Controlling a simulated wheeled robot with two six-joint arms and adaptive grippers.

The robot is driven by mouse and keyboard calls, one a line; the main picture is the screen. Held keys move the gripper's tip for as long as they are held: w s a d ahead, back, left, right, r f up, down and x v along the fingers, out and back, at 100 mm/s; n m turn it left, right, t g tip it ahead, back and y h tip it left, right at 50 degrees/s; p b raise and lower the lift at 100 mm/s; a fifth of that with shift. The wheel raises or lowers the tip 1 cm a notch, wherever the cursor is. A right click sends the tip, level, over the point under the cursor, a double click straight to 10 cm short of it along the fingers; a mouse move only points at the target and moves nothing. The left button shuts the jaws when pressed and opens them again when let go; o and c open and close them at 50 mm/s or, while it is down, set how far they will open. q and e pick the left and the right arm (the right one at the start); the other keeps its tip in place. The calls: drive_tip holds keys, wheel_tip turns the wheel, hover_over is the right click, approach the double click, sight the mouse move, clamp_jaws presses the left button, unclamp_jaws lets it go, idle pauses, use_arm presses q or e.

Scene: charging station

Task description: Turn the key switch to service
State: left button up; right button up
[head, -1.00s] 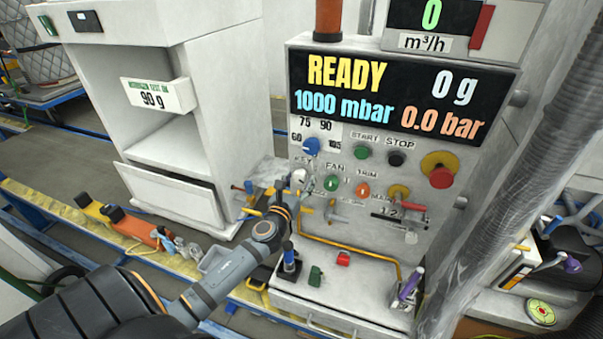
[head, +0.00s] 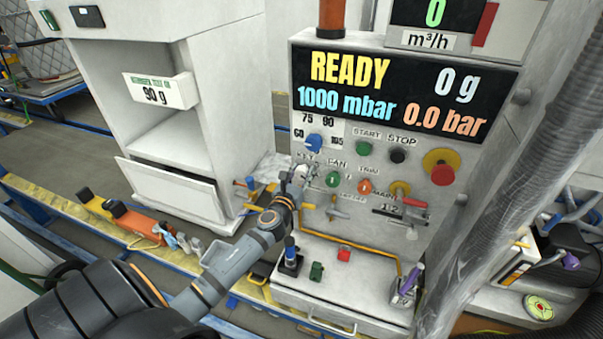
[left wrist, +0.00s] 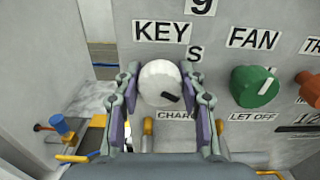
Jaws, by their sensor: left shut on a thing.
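The key switch is a round white knob with a short dark mark at its lower right; it shows in the left wrist view (left wrist: 158,80). The word KEY stands above it, a letter S at its upper right, and a partly covered label starting with CHAR below. My left gripper (head: 298,178) is at the panel, and its two fingers stand on either side of the knob in the left wrist view (left wrist: 160,100), shut on it. In the head view the gripper mostly hides the knob. My right gripper is not in view.
The green FAN knob (left wrist: 255,87) sits just right of the key switch, with the orange TRIM knob (head: 365,186) beyond it. The blue dial (head: 314,143) is above. Yellow-handled valves (head: 337,213) sit below, close to the gripper. A red emergency button (head: 442,175) is farther right.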

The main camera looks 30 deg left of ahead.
use_arm(q)
drive_tip(key=shift+n, duration=0.3)
drive_tip(key=n+b, duration=0.1)
drive_tip(key=n, duration=0.1)
drive_tip(key=shift+f+n, duration=0.1)
drive_tip(key=shift+n, duration=0.2)
drive_tip(key=n+b, duration=0.1)
drive_tip(key=n, duration=0.1)
drive_tip(key=shift+n, duration=0.3)
drive_tip(key=n+b, duration=0.1)
drive_tip(key=n, duration=0.3)
drive_tip(key=shift+n+b, duration=0.3)
drive_tip(key=shift+n, duration=0.6)
